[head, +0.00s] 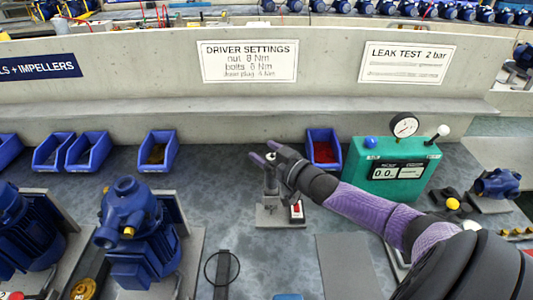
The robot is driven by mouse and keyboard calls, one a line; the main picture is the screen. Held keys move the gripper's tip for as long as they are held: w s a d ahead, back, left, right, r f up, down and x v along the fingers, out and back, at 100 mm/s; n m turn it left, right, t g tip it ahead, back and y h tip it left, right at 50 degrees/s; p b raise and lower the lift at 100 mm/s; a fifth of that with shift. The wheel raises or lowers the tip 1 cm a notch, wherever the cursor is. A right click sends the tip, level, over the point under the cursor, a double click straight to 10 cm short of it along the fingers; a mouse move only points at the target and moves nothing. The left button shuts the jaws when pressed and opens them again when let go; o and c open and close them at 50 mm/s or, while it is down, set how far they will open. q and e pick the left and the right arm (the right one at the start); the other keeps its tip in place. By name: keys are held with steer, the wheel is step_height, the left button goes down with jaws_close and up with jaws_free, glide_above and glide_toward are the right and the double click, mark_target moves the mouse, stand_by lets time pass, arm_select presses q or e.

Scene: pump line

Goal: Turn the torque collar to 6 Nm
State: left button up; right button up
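A grey stand (280,214) with a red-and-white block at its right sits in the middle of the bench. An upright grey piece, possibly the driver (271,184), rises from it. The torque collar and its scale are too small and too covered to make out. My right gripper (265,153) reaches in from the right, at the top of this piece. Its two purple fingertips show a little apart, with something pale between them. Whether they touch it I cannot tell. My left gripper is not in view.
The driver settings sign (249,61) hangs on the back wall, partly blurred. Blue bins (323,148) line the wall. A green leak tester (392,170) with a gauge stands right. Blue pumps (130,225) stand left. A black ring stand (222,272) is in front.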

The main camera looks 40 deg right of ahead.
jaws_close()
steer(key=shift+s+d+m+g+h+p, duration=0.2)
steer(key=shift+m+g+h+p, duration=1)
steer(key=shift+m+h, duration=1.2)
steer(key=shift+s+d+m+g+h+p, duration=0.1)
steer(key=shift+d+m+g+h+p, duration=0.25)
steer(key=shift+m+g+h+p, duration=1.85)
steer(key=shift+s+d+m+g+h, duration=0.1)
steer(key=shift+d+m+g+h, duration=0.25)
steer(key=shift+m+h, duration=2.15)
steer(key=shift+a+n+h, duration=0.1)
steer(key=shift+n+h, duration=1)
